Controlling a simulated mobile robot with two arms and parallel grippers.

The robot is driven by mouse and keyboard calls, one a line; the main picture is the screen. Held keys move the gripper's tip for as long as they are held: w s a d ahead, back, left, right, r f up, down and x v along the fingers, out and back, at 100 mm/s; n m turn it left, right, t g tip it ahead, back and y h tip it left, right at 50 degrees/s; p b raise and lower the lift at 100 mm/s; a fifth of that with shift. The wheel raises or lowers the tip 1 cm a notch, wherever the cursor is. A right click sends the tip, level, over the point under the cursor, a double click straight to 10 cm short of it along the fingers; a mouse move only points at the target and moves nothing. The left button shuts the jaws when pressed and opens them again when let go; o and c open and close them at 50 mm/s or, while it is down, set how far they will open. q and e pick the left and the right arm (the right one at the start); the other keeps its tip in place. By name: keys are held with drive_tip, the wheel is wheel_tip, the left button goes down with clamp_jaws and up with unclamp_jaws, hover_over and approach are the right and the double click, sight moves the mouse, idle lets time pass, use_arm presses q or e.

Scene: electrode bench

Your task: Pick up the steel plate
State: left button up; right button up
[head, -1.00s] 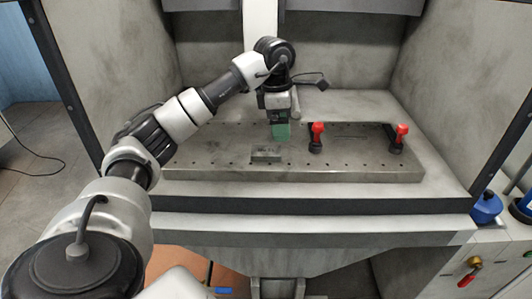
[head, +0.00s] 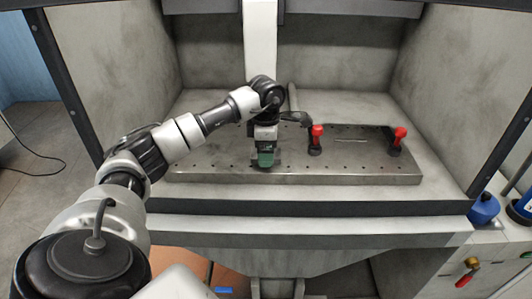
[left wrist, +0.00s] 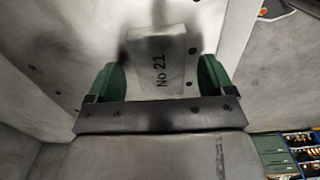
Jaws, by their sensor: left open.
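The steel plate (left wrist: 160,52) is a small grey block marked "No 21". In the left wrist view it lies on the drilled bench plate, between the two green fingers, with a gap on each side. In the head view my left gripper (head: 265,159) is low over the front left part of the bench plate and hides most of the steel plate. In the left wrist view my left gripper (left wrist: 158,72) is open, its fingers on either side of the steel plate. My right gripper is not in view.
Cabinet walls close in both sides. Blue containers (head: 484,209) stand outside at right.

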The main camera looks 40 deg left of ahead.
use_arm(q)
drive_tip(key=shift+f, duration=0.3)
drive_tip(key=c, duration=1.3)
drive_tip(key=shift+c, duration=1)
drive_tip(key=shift+r, duration=0.15)
